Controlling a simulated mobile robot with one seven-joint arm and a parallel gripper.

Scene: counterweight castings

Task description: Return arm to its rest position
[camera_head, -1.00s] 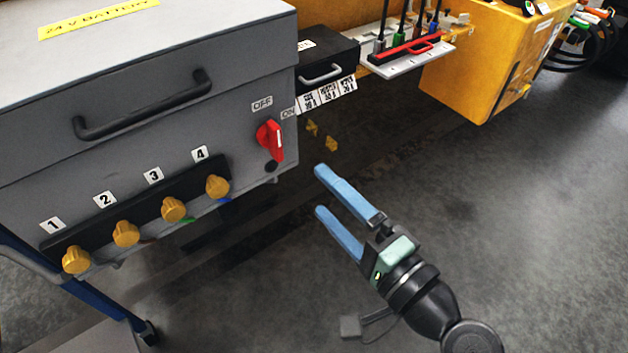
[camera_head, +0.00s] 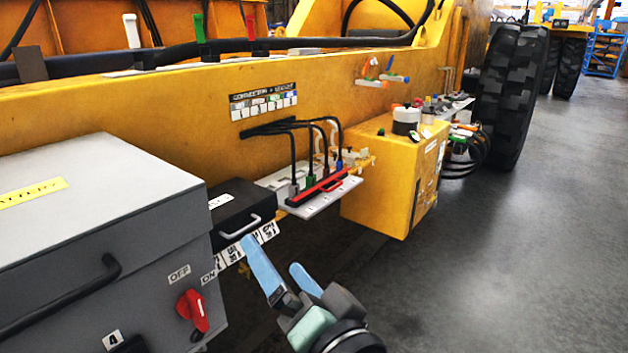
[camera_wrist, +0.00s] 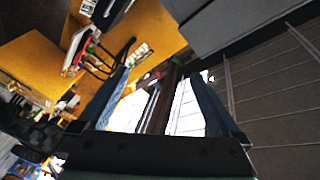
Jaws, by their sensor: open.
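My gripper (camera_head: 284,272) has blue fingers that are spread apart with nothing between them. In the head view it is at the bottom centre, in front of the black box with the grey handle and to the right of the grey battery box. In the wrist view its two fingers (camera_wrist: 160,95) stand apart, and the yellow machine shows past them, turned on its side. Most of my arm lies below the head view's lower edge.
The grey battery box (camera_head: 90,200) with a red switch (camera_head: 193,310) stands at left. A black box (camera_head: 240,210) and a white shelf (camera_head: 308,202) with cables adjoin it. A yellow box (camera_head: 385,180) juts out further right. Open grey floor (camera_head: 490,260) lies at right.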

